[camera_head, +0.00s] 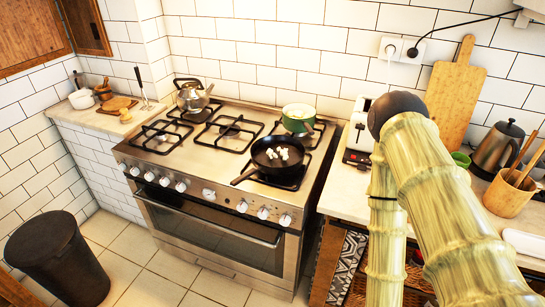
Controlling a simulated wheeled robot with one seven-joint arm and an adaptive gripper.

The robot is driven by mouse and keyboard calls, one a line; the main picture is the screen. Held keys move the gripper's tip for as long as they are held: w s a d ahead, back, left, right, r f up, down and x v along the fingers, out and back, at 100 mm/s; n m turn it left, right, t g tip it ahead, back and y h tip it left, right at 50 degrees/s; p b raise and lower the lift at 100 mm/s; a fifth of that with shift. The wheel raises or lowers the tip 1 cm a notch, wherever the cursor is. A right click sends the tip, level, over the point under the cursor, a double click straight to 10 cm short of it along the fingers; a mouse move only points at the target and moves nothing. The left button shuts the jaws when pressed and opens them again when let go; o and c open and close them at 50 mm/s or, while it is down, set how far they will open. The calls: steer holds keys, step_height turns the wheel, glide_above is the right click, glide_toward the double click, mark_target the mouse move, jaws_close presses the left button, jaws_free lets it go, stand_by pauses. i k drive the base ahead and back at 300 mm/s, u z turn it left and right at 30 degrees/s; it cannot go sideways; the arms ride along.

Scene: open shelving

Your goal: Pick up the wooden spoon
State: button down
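Wooden utensil handles (523,158) stick up out of a wooden cup (508,197) on the counter at the right edge. One or more may be the wooden spoon, but I cannot tell which; their lower ends are hidden in the cup. My arm, with a bamboo-like surface and a dark rounded joint, fills the right foreground and stands to the left of the cup in the picture. My gripper is not in view, so its place and state do not show.
A stove (215,165) holds a kettle (193,97), a green pot (298,117) and a black pan (276,156) with white pieces. A toaster (358,140), cutting board (455,92) and dark kettle (498,147) stand on the right counter. A dark bin (58,262) stands lower left. Floor shows before the stove.

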mark_target(540, 151)
steer(key=u, duration=0.9)
steer(key=k, duration=0.75)
steer(key=z, duration=1.65)
steer(key=i, duration=0.4)
